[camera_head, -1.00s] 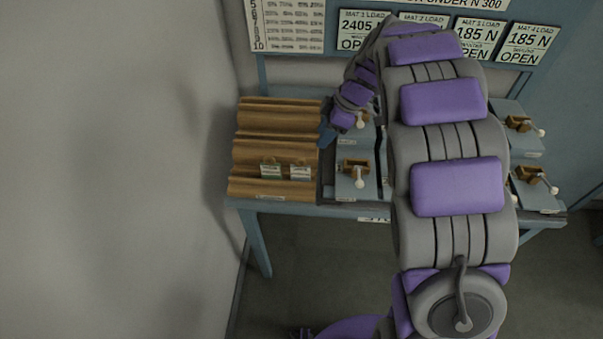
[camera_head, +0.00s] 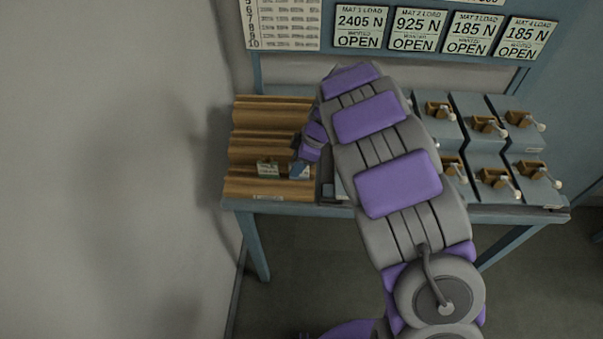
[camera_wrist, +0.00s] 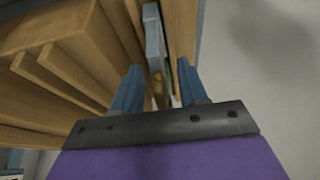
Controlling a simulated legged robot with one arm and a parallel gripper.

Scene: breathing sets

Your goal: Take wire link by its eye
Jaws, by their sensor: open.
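I cannot tell which is the wire link. My gripper (camera_wrist: 162,85) is open, its two blue fingers reaching down at the rack's right side. In the wrist view a small orange-brown piece (camera_wrist: 158,91), perhaps an eye, shows between the fingers, with a pale greenish strip beside it. Contact with the fingers is not clear.
Several grey boxes with brown blocks and white-knobbed levers (camera_head: 494,180) stand on the bench right of the rack. Load signs (camera_head: 416,30) hang behind, all reading OPEN. A bare wall (camera_head: 110,170) rises close on the left. My arm hides part of the bench.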

